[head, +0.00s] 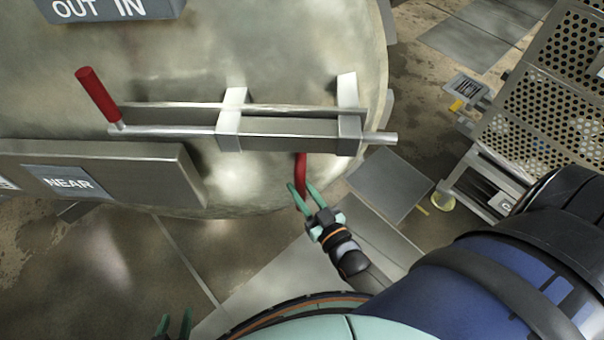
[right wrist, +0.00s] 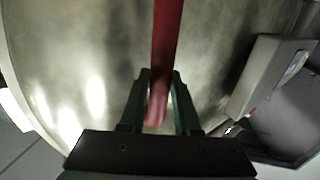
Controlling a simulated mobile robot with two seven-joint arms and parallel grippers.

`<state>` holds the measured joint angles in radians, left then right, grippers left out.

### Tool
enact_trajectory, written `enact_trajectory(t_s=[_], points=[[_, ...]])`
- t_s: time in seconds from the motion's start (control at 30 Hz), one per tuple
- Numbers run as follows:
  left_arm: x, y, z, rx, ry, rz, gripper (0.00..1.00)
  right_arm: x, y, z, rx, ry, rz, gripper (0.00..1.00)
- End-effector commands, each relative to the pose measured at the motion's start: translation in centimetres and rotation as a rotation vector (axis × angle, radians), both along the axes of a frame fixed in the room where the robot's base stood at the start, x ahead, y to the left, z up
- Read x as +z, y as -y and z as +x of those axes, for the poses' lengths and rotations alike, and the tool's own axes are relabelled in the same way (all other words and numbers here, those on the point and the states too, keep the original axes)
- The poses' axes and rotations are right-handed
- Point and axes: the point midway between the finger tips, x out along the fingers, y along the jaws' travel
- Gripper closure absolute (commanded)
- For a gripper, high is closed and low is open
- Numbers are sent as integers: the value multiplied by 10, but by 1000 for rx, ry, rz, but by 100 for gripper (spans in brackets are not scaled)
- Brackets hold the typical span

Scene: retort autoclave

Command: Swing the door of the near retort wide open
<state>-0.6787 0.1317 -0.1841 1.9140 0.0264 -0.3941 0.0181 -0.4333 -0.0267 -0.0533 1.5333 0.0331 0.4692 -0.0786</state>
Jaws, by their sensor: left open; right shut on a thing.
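The near retort's door (head: 275,62) is a large round metal disc filling the upper left of the head view. A bolt bar (head: 170,131) with a red grip (head: 97,95) at its left end runs through two brackets (head: 230,120) on it; its right tip sticks out past the right bracket. A red handle (head: 301,165) hangs below the brackets. My right gripper (head: 300,192) is shut on this handle, which also shows between the fingers in the right wrist view (right wrist: 166,50). My left gripper (head: 173,323) is open and empty at the bottom edge, away from the door.
A perforated metal basket on a cart (head: 535,110) stands at the right. Stained floor (head: 425,90) lies between door and cart.

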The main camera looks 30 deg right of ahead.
Motion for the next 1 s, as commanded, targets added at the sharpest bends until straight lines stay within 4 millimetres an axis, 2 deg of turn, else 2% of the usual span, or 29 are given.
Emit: enact_trajectory(t_s=[0.03,0.33,0.37,0.6,0.87,1.0], points=[[0,0,0,0,0,0,50,-2,-8,0,13,-6,3,100],[0,0,0,0,0,0,50,-2,-8,-1,13,-5,3,100],[0,0,0,0,0,0,50,-2,-8,-1,13,-5,3,67],[0,0,0,0,0,0,50,-1,-6,-1,10,-3,3,40],[0,0,0,0,0,0,50,0,-4,-1,7,-1,3,39],[0,0,0,0,0,0,50,-1,-3,-12,7,-3,3,39]])
